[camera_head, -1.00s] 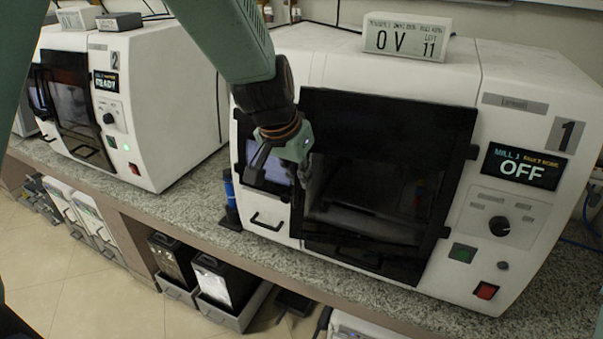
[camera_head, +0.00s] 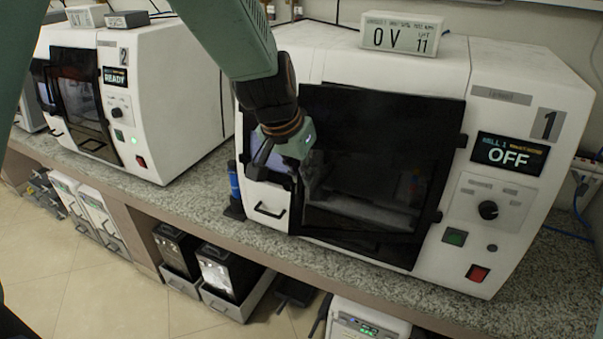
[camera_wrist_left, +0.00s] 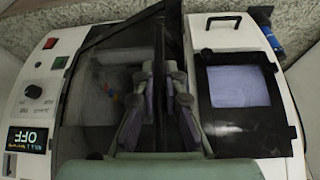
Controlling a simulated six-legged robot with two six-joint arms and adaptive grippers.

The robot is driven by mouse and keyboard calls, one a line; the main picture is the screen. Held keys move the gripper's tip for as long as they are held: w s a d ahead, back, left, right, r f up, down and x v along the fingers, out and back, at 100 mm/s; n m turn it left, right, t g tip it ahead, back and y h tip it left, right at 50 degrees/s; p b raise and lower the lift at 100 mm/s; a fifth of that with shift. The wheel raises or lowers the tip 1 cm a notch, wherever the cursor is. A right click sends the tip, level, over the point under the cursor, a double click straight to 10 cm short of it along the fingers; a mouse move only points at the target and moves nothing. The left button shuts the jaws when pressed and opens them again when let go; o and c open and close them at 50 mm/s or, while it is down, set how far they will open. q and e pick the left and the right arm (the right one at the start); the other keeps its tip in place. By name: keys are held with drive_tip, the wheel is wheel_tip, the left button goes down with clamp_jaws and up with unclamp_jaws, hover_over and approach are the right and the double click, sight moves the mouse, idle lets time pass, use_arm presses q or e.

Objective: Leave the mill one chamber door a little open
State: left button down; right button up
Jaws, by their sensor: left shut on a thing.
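Mill one (camera_head: 560,75) is the white machine at the right, with a "1" plate and a display reading OFF. Its dark, windowed chamber door (camera_head: 400,115) has hinges on the right side. My left gripper (camera_head: 303,182) is at the door's left edge and shut on the door's edge or handle; the arm hides which. In the left wrist view the gripper (camera_wrist_left: 158,78) has its fingers around a dark upright strip, and the door (camera_wrist_left: 85,115) lies left of it. A slanted frame bar there suggests the door stands slightly ajar. My right gripper is out of view.
Left of the door is a small screen panel (camera_wrist_left: 237,86) with a drawer handle. A blue bottle (camera_head: 234,180) stands beside the mill on the granite counter (camera_head: 190,190). Mill two (camera_head: 165,85) stands at the left. A white box reading "0 V 11" (camera_head: 405,37) sits on mill one.

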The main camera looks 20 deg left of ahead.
use_arm(q)
drive_tip(key=shift+s+d+r, duration=0.25)
drive_tip(key=shift+s+r, duration=0.05)
drive_tip(key=shift+s, duration=0.1)
drive_tip(key=c, duration=1.6)
unclamp_jaws()
drive_tip(key=shift+w+a+f, duration=0.2)
drive_tip(key=shift+w+a, duration=0.05)
drive_tip(key=shift+a, duration=0.05)
drive_tip(key=shift+o, duration=0.9)
drive_tip(key=shift+s+d+r, duration=0.1)
drive_tip(key=shift+s+d, duration=0.1)
drive_tip(key=shift+s, duration=0.05)
drive_tip(key=shift+r, duration=0.35)
drive_tip(key=v, duration=1.1)
drive_tip(key=shift+s+a, duration=0.2)
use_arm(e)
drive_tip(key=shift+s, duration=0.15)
use_arm(q)
drive_tip(key=shift+s+d+r, duration=0.1)
drive_tip(key=shift+s+r, duration=0.05)
drive_tip(key=shift+s, duration=0.1)
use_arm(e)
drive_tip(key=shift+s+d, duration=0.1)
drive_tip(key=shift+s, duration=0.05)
